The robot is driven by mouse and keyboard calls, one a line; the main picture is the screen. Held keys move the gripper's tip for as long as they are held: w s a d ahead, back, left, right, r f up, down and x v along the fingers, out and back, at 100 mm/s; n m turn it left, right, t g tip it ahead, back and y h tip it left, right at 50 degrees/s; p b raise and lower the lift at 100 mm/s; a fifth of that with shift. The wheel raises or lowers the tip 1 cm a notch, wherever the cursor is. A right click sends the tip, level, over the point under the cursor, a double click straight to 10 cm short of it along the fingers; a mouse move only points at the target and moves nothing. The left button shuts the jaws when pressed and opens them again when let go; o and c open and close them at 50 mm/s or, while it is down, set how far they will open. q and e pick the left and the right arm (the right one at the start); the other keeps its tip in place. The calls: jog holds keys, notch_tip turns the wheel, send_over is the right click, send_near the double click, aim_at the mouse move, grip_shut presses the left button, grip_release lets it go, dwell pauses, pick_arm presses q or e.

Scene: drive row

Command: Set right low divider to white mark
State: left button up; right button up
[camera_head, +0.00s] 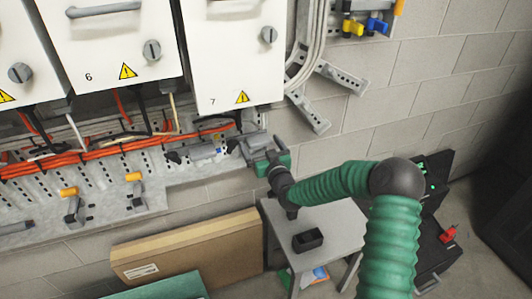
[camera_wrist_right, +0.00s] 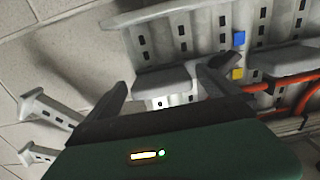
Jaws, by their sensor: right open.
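My right gripper (camera_head: 265,148) is open at the right end of the low perforated metal rail, below cabinet 7. In the right wrist view the open gripper (camera_wrist_right: 165,92) has its fingers spread around the near end of a grey block (camera_wrist_right: 163,80), which looks like the right low divider. I cannot tell whether either finger touches it. A pale patch (camera_wrist_right: 160,102) shows between the fingers, but I cannot tell whether it is the white mark. My left gripper is not in view.
Orange cables (camera_head: 100,149) run along the rail under the white cabinets (camera_head: 235,60). Grey brackets (camera_head: 340,76) stick out from the block wall at right. A small table (camera_head: 335,225) with a black box (camera_head: 308,240) and a cardboard box (camera_head: 190,250) stand below.

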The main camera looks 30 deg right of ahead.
jog(key=v, duration=1.6)
jog(key=shift+s+a, duration=0.1)
jog(key=shift+s, duration=0.05)
jog(key=s+a+f+n+g+y+p, duration=0.1)
jog(key=a+f+n+g+y+p, duration=0.25)
jog(key=a+g+p, duration=0.45)
jog(key=s+a+r+g+p, duration=0.2)
jog(key=s+a+g, duration=0.5)
jog(key=s, duration=0.8)
jog(key=a+r, duration=0.1)
jog(key=a, duration=0.2)
jog(key=shift+s+m+p, duration=0.25)
jog(key=shift+m+p, duration=0.1)
jog(key=shift+p, duration=0.05)
jog(key=shift+a+r+y, duration=0.15)
jog(key=shift+a+y, duration=0.1)
